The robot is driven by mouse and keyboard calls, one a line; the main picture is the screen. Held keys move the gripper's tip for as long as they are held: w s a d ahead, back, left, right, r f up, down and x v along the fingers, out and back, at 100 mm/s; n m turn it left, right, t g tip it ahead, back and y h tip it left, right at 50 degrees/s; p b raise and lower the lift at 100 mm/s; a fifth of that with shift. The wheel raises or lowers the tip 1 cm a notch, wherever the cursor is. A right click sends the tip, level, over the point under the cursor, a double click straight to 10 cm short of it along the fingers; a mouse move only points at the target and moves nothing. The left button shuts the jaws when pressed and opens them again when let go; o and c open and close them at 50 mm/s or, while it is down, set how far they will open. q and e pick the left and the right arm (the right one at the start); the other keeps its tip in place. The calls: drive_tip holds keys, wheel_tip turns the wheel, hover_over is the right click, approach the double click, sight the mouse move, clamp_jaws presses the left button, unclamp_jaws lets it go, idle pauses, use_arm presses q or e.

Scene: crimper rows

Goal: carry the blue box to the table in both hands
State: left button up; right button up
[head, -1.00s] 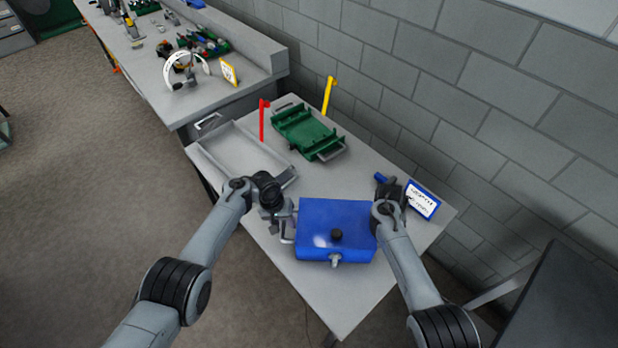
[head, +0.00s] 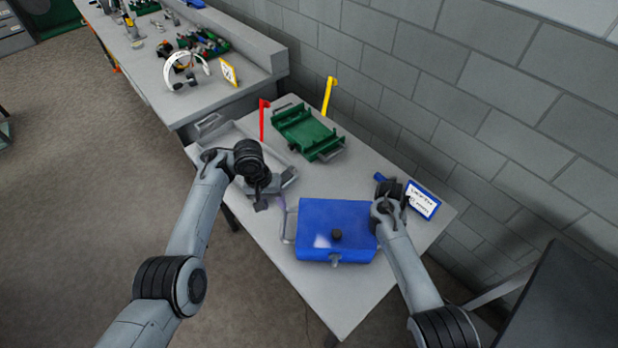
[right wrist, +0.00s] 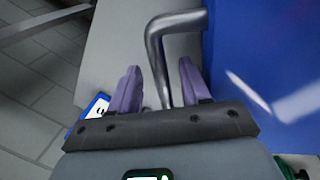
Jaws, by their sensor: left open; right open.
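The blue box (head: 325,225) rests on the grey table (head: 310,290). It has a dark knob on top and a metal handle (head: 289,226) at its left side. My left gripper (head: 262,200) is open, up and left of that handle and apart from it. My right gripper is at the box's right side, mostly hidden by my arm in the head view. In the right wrist view its purple fingers (right wrist: 158,88) are open on either side of the right metal handle (right wrist: 156,55), with the blue box (right wrist: 265,50) beside it.
A green tray (head: 325,152) and a grey tray (head: 226,135) lie at the table's far side, with a red post (head: 262,122) and a yellow post (head: 328,96). A blue-framed label (head: 423,203) stands at the right. A workbench (head: 155,92) is beyond, a block wall at right.

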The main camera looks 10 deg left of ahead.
wheel_tip(320, 180, up, 11)
drive_tip(key=a, duration=0.2)
idle(0.3)
drive_tip(key=shift+s+a+f, duration=0.1)
